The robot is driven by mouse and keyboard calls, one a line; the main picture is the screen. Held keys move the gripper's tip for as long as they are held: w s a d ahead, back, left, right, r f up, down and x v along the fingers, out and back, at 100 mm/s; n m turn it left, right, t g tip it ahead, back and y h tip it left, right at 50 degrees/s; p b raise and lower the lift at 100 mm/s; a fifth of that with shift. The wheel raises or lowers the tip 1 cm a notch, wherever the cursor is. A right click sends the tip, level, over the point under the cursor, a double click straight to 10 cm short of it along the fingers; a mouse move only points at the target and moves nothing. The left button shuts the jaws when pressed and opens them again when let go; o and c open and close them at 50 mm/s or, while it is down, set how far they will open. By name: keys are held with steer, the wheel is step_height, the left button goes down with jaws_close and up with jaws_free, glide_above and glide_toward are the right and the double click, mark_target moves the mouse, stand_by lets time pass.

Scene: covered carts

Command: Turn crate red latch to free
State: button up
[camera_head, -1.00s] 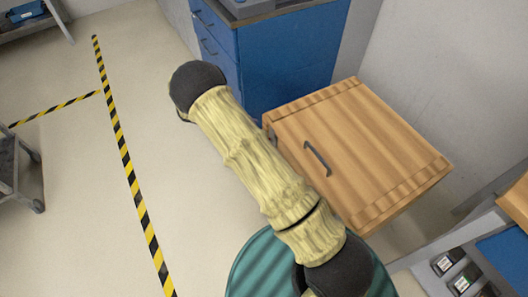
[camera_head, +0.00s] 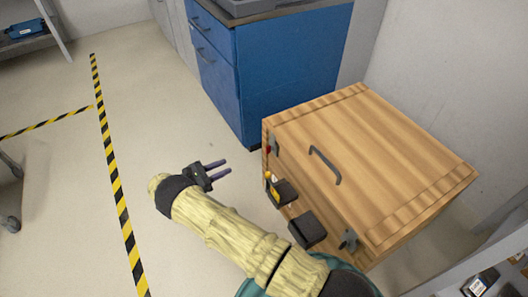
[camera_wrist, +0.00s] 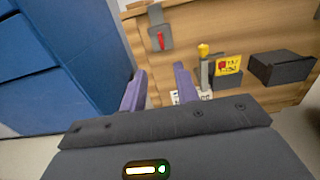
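The wooden crate (camera_head: 400,150) has a dark handle on its top. On its front, near the upper left corner, the red latch (camera_head: 268,150) shows as a small red piece by a grey metal plate. In the wrist view the red latch (camera_wrist: 161,40) hangs about upright on its grey plate. My gripper (camera_head: 226,168) is left of the crate's front, apart from it, with two purple fingers spread and nothing between them. In the wrist view my gripper (camera_wrist: 160,83) points toward the front, below the red latch.
A yellow-topped piece (camera_wrist: 203,50) stands beside a yellow label (camera_wrist: 229,65), with a dark box (camera_wrist: 283,67) to its right. A blue cabinet (camera_head: 285,65) stands behind.

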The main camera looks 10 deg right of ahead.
mark_target(269, 149)
steer(key=b+x, duration=0.3)
steer(key=x, duration=1.4)
steer(key=shift+d, duration=0.2)
steer(key=shift+w, duration=0.1)
steer(key=shift+c, duration=0.2)
jaws_close()
